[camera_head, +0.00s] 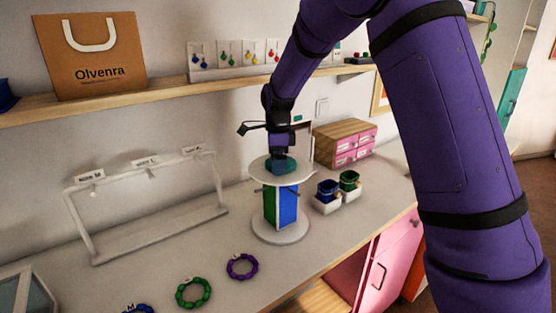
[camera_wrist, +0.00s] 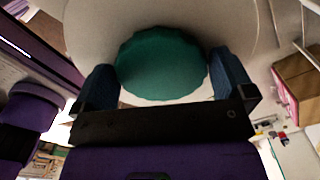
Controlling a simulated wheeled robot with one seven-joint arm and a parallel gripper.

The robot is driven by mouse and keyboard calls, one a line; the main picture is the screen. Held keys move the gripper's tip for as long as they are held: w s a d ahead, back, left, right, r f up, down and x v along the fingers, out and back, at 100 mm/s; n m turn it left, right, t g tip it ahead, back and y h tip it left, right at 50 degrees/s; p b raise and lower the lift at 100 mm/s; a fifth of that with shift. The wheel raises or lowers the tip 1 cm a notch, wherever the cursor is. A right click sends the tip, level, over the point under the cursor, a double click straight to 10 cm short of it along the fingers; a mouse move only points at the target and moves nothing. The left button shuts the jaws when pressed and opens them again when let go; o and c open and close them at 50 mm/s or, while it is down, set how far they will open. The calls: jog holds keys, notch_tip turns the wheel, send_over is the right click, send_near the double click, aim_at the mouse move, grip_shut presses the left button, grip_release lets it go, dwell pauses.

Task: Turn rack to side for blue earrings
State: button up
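The rack (camera_head: 312,171) stands upright on the counter, with a round white top plate, a round base, and a green side (camera_head: 269,208) and a blue side (camera_head: 288,208) facing the head camera. A teal scalloped knob (camera_wrist: 162,65) sits on the top plate. My gripper (camera_head: 281,163) points down over the rack from above. In the wrist view its two dark blue fingers lie against opposite sides of the knob, so it looks shut on it. The rack's far sides are hidden, and I see no earrings on its visible sides.
Earring cards (camera_head: 228,56) stand on the wall shelf beside a paper bag (camera_head: 92,60). A white bracelet stand (camera_head: 150,235) is left of the rack. Green (camera_head: 193,293) and purple (camera_head: 242,267) bracelets lie in front. Small cups (camera_head: 328,197) and pink drawers (camera_head: 345,150) are right.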

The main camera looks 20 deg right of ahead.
jog(key=shift+r, duration=0.1)
notch_tip(320, 180, up, 11)
jog(key=shift+f, duration=0.2)
dwell(0.6)
jog(key=s+d+r+n+t, duration=0.1)
jog(key=s+d+r+n, duration=0.15)
jog(key=s, duration=0.35)
jog(key=s+d+r+n+t, duration=0.1)
jog(key=s+r+n, duration=0.3)
jog(key=s, duration=0.3)
jog(key=s+d+r+n, duration=0.2)
jog(key=s+r+n, duration=0.15)
jog(key=s, duration=0.25)
jog(key=s+d+f+n+t, duration=0.1)
jog(key=s+f+n, duration=0.1)
jog(key=s+n, duration=0.3)
jog(key=s+d+f+n+t, duration=0.1)
jog(key=s+n, duration=0.5)
jog(key=s, duration=0.7)
jog(key=shift+s+f+t, duration=0.35)
jog(key=shift+t, duration=0.25)
